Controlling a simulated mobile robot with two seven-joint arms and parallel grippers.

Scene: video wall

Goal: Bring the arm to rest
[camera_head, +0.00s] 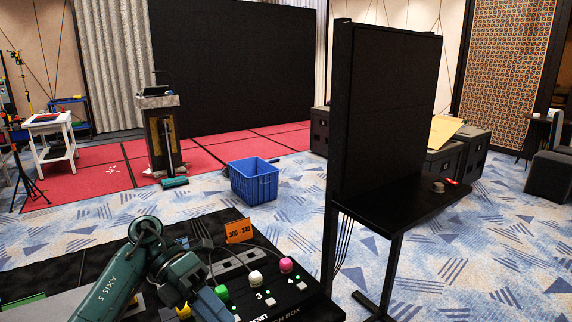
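One teal arm of mine, marked AXIS 5, comes in from the bottom left. It bends at a round joint and reaches down over the left part of a black switch box (290,308). My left gripper (197,303) seems to be at its lower end, low over the box near a yellow knob and a green knob (222,293). Its fingers are hard to make out, so I cannot tell whether it is open or touching a knob. A white knob (255,277) and a pink knob (286,264) stand clear to its right. My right gripper is not in view.
An orange number card (239,231) stands behind the knobs. A black panel stand with a shelf (400,205) rises close on the right. A blue crate (254,182) sits on the carpet beyond. A lectern (162,130) stands on the red platform before the dark video wall (235,65).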

